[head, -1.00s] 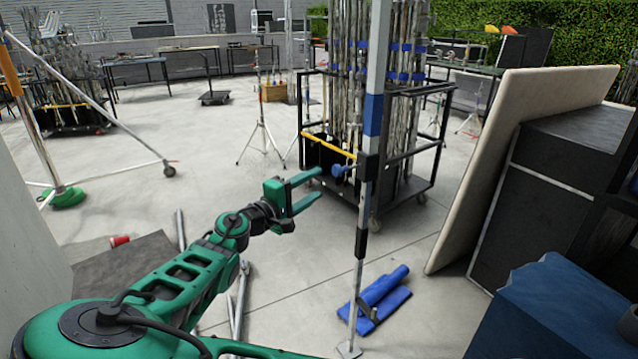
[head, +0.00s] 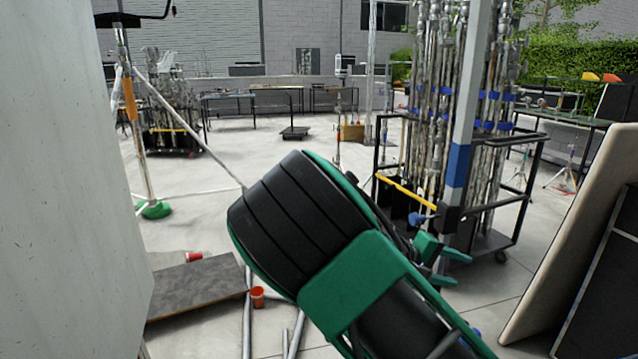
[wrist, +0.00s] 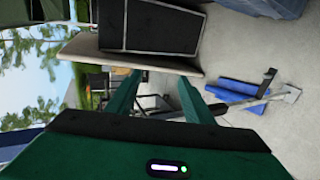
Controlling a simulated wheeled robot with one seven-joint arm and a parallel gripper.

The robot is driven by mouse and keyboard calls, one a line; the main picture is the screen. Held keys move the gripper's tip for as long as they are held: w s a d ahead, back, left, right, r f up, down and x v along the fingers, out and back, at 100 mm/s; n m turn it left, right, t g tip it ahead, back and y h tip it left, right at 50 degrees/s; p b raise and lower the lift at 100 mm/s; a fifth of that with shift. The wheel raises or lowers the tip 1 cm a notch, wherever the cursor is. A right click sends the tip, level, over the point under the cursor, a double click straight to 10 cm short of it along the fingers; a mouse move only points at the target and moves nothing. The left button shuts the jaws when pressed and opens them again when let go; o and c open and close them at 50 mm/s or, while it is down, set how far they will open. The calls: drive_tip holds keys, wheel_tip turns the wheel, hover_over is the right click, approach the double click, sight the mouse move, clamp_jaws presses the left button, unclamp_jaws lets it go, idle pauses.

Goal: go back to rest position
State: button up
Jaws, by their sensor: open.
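My gripper (head: 462,268) shows in the head view at the lower right, partly hidden behind my green and black arm. Its two green fingers are apart with nothing visible between them. In the wrist view the gripper (wrist: 160,78) is open, and its fingers point toward the paved floor and the dark case. A grey upright pole (head: 457,165) with a blue band stands close to the gripper in the head view. I cannot tell whether they touch. My arm is bent and fills the lower middle of the head view, hiding the pole's foot.
A black cart (head: 527,198) of metal stands is behind the pole. A beige board (head: 575,235) leans at right. A pale wall (head: 65,180) blocks the left. Blue pads (wrist: 238,90) lie near the pole's foot.

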drive_tip(key=s+d+f+m+g+y, duration=0.25)
drive_tip(key=s+d+y, duration=0.2)
drive_tip(key=s, duration=0.35)
drive_tip(key=s+d+f+m+g+y, duration=0.1)
drive_tip(key=s+d+m+g+y, duration=0.2)
drive_tip(key=s+d, duration=0.35)
drive_tip(key=s+a+r+m+t+y, duration=0.1)
drive_tip(key=s+r, duration=0.3)
drive_tip(key=s, duration=0.6)
drive_tip(key=s+a+r+m+t+y, duration=0.1)
drive_tip(key=s+a+r+m+y, duration=0.1)
drive_tip(key=s, duration=0.9)
drive_tip(key=shift+s+a+r+m+y, duration=0.35)
drive_tip(key=shift+a+r+y, duration=0.4)
drive_tip(key=shift+r+y, duration=0.45)
drive_tip(key=shift+w, duration=0.2)
drive_tip(key=shift+w+f, duration=0.2)
drive_tip(key=shift+w, duration=0.3)
